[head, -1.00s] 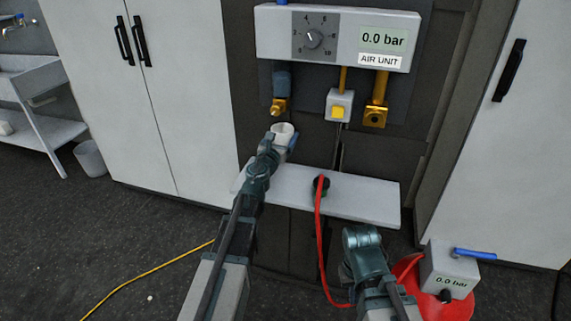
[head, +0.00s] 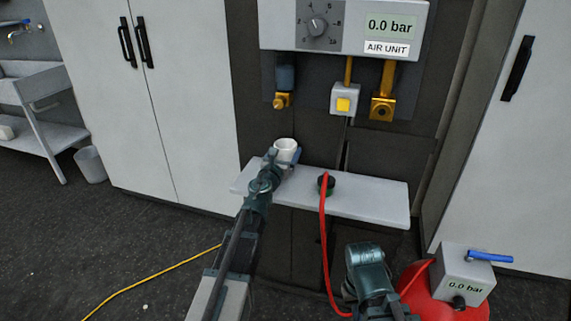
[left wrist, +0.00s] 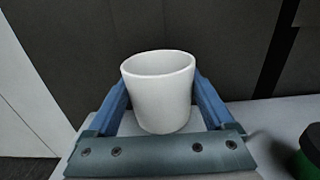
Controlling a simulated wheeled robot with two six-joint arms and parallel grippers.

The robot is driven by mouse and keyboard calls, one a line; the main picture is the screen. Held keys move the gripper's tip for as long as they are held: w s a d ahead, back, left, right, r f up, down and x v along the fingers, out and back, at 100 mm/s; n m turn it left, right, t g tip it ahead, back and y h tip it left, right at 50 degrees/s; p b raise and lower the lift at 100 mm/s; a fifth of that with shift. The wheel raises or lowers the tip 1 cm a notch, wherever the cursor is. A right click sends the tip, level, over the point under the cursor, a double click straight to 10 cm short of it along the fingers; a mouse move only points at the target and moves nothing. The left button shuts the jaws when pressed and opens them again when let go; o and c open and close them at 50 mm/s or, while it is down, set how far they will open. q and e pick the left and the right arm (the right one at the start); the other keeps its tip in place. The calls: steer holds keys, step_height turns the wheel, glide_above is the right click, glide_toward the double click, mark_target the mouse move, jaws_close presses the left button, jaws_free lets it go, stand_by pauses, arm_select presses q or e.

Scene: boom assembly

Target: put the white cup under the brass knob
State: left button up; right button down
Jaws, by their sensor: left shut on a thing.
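The white cup (head: 286,150) is upright and its open top shows. My left gripper (head: 285,157) is shut on it, with blue fingers on either side. In the left wrist view the cup (left wrist: 160,95) sits between the two fingers (left wrist: 162,100). The brass knob (head: 282,100) hangs at the lower end of a blue-grey fitting under the air unit. In the head view the cup is below the knob, with a gap between them, at the shelf's left back part. I cannot tell whether its base touches the shelf. My right gripper's fingers do not show.
A pale shelf (head: 370,203) runs below the air unit (head: 345,22). A dark green-sided puck (head: 326,184) with a red hose stands on it, right of the cup. A yellow button box (head: 343,103) and a brass fitting (head: 383,108) hang right of the knob.

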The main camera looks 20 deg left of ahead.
arm_select(q)
steer(key=shift+f+b, duration=1.25)
steer(key=shift+f, duration=0.35)
steer(key=shift+f, duration=0.2)
steer(key=o, duration=1.2)
steer(key=shift+o, duration=0.2)
steer(key=shift+r, duration=0.15)
steer(key=shift+r, duration=0.2)
steer(key=s, duration=1.2)
steer(key=shift+a+f, duration=0.1)
steer(key=shift+a, duration=0.1)
